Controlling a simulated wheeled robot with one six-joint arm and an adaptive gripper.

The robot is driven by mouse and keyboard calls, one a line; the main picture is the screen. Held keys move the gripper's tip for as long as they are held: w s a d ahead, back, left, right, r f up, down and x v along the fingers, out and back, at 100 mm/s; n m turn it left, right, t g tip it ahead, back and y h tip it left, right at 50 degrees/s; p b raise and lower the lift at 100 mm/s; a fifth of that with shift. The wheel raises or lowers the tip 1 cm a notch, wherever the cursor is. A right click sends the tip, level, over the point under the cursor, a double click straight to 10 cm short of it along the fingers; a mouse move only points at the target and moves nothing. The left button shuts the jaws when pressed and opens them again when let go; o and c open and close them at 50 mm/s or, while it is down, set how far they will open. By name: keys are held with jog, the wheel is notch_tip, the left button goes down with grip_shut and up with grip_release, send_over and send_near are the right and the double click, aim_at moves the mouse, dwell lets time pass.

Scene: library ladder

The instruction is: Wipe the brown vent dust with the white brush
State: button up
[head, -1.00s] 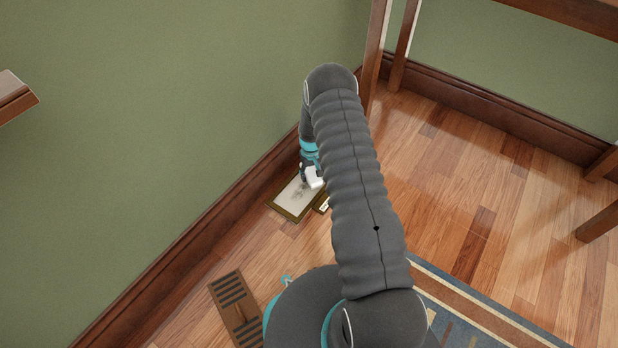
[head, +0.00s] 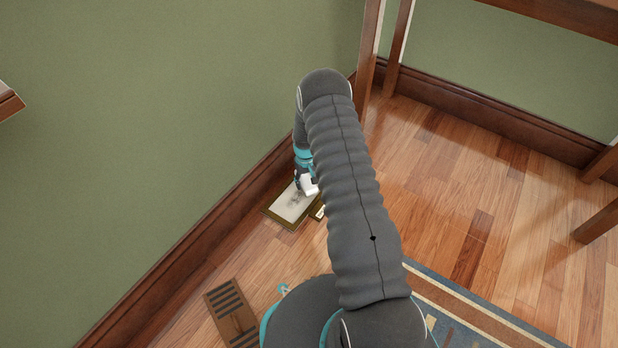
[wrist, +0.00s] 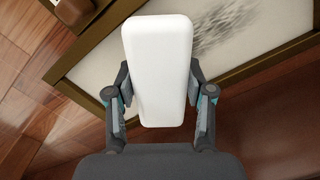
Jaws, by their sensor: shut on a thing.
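The white brush (wrist: 158,70) is held between the two fingers of my gripper (wrist: 160,105) in the wrist view. In the head view my gripper (head: 302,178) is partly hidden by my arm, with the white brush (head: 309,187) below it. A framed pale panel (head: 278,215) lies on the floor by the wall, and the brush is over its right end. I cannot tell whether the brush touches the panel.
A slotted brown floor vent (head: 232,312) lies nearer on the wood floor. Wooden furniture legs (head: 370,60) stand at the back. A patterned rug (head: 480,318) is at lower right.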

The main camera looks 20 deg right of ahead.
jog(key=shift+s+a+p, duration=0.15)
jog(key=shift+s+a, duration=1)
jog(key=shift+a, duration=0.35)
jog(key=shift+s+a+p, duration=0.15)
jog(key=shift+s+a, duration=0.95)
jog(key=shift+a, duration=0.45)
jog(key=shift+s+a+p, duration=0.15)
jog(key=shift+s+a, duration=1)
jog(key=shift+a, duration=0.35)
jog(key=shift+r, duration=0.2)
jog(key=shift+w+r+p, duration=0.1)
jog(key=shift+r+p, duration=1.3)
jog(key=shift+r, duration=1.45)
jog(key=shift+r+p, duration=0.8)
jog(key=shift+r, duration=0.7)
